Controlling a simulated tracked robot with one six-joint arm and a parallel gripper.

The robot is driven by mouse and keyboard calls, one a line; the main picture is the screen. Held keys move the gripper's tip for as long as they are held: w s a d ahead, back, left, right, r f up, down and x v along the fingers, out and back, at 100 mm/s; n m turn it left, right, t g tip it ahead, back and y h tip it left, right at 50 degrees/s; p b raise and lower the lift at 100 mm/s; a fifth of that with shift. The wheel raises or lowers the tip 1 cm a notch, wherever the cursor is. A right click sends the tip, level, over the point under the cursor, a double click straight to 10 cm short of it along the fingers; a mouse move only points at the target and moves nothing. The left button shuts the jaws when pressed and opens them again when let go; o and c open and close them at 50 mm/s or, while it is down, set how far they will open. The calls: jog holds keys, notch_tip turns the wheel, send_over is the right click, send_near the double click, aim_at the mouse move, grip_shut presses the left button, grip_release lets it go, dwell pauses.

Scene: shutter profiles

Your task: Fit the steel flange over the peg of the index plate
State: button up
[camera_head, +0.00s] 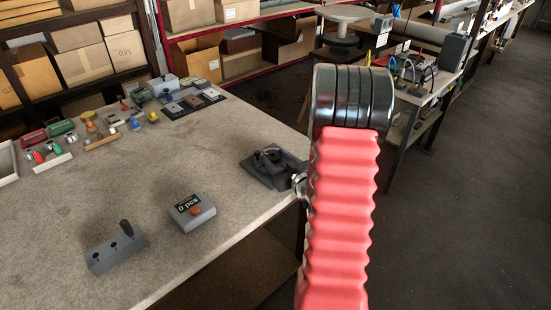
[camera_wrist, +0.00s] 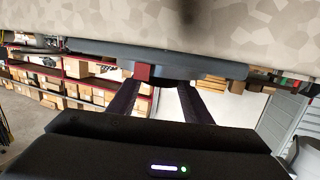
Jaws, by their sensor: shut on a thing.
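A small red block (camera_wrist: 142,72) shows by the left fingertip. In the head view my arm hides most of the gripper. A dark plate-like fixture with a rounded piece on it (camera_head: 262,172) is at the table's right edge beside my arm. It may be the index plate; its peg cannot be made out. I cannot tell whether the flange touches anything.
On the table (camera_head: 190,125) stand a grey block with holes and an upright black pin (camera_head: 117,254) and a grey counter box (camera_head: 192,214). Several small coloured parts and trays lie toward the back left. The table's middle is clear. Shelves with boxes stand behind.

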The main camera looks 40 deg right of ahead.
jog(key=shift+f, duration=0.3)
jog(key=o, duration=1.4)
jog(key=shift+o, duration=0.2)
jog(key=shift+s, duration=0.1)
jog(key=v, duration=1.3)
jog(key=shift+s+a, duration=0.15)
jog(key=shift+s, duration=0.15)
